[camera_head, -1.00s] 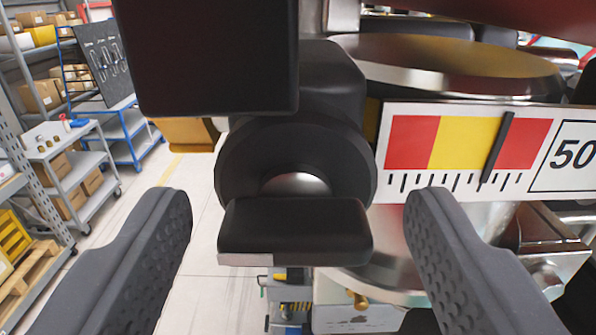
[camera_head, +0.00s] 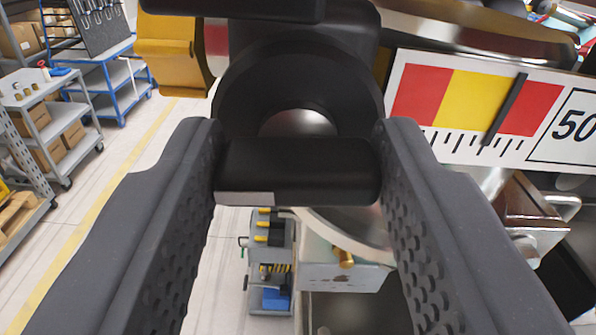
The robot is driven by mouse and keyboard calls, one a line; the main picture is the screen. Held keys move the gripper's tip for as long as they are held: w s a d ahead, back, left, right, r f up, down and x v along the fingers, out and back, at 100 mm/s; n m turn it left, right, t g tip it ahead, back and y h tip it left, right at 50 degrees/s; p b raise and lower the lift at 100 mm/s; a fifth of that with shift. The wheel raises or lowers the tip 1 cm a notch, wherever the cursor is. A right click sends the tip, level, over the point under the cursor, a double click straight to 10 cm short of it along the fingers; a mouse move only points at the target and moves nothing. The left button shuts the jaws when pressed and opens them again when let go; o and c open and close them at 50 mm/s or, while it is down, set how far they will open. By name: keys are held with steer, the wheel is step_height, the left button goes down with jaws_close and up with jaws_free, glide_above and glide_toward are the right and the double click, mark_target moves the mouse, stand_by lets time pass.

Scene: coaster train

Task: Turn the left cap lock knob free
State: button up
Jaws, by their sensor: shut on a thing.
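The left cap lock knob (camera_head: 297,170) is a black bar-shaped grip in front of a round black collar (camera_head: 245,95) with a metal centre. The bar lies level across the picture. My gripper (camera_head: 297,165) is shut on the knob, with one grey textured finger against each end of the bar. The finger pads hide the bar's two ends.
A gauge plate (camera_head: 420,95) with red and yellow bands, a dark pointer and the number 50 is close on the right. Metal parts (camera_head: 540,215) stand below it. Shelves and carts (camera_head: 55,125) are far off at the left, beyond open floor.

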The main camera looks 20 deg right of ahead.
steer(key=n+p, duration=0.1)
steer(key=n, duration=0.1)
steer(key=n+p, duration=0.1)
steer(key=n, duration=0.1)
steer(key=n+p, duration=0.2)
steer(key=shift+r, duration=0.25)
steer(key=n+p, duration=0.4)
steer(key=shift+a+n, duration=0.1)
steer(key=shift+n, duration=0.2)
steer(key=n+p, duration=0.3)
steer(key=shift+w+f, duration=0.1)
steer(key=shift+f, duration=0.15)
steer(key=shift+a+f+n+p, duration=0.15)
steer(key=shift+n+p, duration=0.15)
steer(key=shift+n, duration=0.6)
steer(key=shift+d+f+n+p, duration=0.1)
steer(key=shift+n+p, duration=0.15)
steer(key=shift+n, duration=0.65)
steer(key=o, duration=1)
steer(key=shift+a, duration=0.1)
